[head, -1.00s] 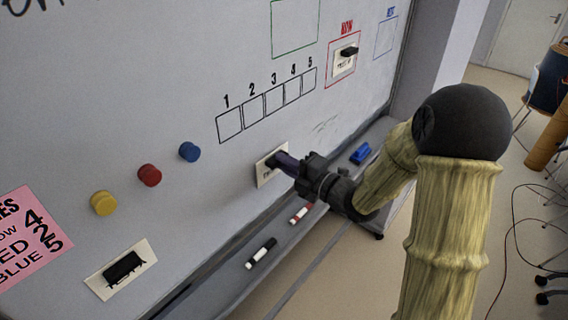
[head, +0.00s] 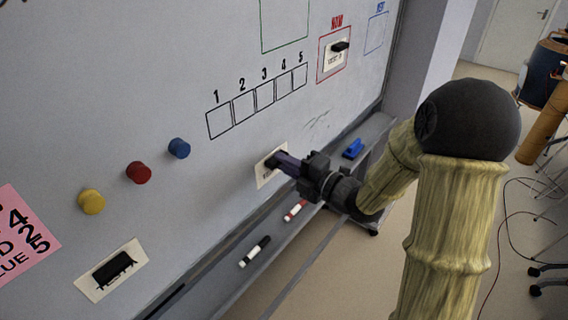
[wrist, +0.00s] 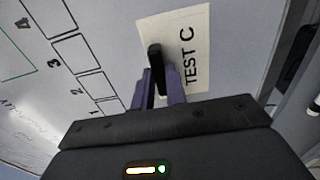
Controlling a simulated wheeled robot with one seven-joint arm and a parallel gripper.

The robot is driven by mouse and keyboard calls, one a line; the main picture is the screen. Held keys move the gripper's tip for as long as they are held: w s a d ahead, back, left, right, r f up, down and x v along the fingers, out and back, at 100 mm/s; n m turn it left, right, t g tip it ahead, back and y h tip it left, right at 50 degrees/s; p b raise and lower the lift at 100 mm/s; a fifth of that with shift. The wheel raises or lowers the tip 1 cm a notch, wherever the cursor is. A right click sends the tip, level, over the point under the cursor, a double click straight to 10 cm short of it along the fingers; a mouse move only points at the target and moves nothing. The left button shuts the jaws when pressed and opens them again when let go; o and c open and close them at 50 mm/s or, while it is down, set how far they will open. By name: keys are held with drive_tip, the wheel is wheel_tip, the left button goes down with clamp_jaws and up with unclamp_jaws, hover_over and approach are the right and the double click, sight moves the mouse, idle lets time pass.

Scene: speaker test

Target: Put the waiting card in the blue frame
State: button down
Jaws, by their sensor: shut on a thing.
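My gripper (head: 283,161) is shut on the black handle of a white card (head: 262,178) at the lower middle of the whiteboard. In the wrist view, the card (wrist: 199,75) reads "TEST C", and the purple fingers of my gripper (wrist: 159,84) close on its black handle (wrist: 154,57). I cannot tell whether this card touches the board. The blue frame (head: 366,36) is at the upper right of the board and looks empty. A red frame (head: 319,66) labelled "NOW" stands left of it and holds another card (head: 329,62) with a black handle.
A third card (head: 88,283) is at the lower left. Yellow (head: 91,201), red (head: 138,172) and blue (head: 179,148) knobs stick out of the board. Numbered boxes (head: 219,121) lie above the held card. The tray below carries markers (head: 254,251) and a blue object (head: 353,148).

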drive_tip(key=shift+b+v, duration=0.55)
drive_tip(key=shift+v, duration=1.05)
drive_tip(key=w+d+f+m+t+h, duration=0.3)
drive_tip(key=d+f+m+h, duration=0.2)
drive_tip(key=d+f+h, duration=0.2)
drive_tip(key=w+d+f+m+t+h, duration=0.4)
drive_tip(key=d+f+h, duration=0.3)
drive_tip(key=d+f, duration=0.5)
drive_tip(key=shift+w+f+m, duration=0.25)
drive_tip(key=shift+f+m, duration=0.1)
drive_tip(key=shift+m, duration=0.35)
drive_tip(key=shift+d, duration=0.2)
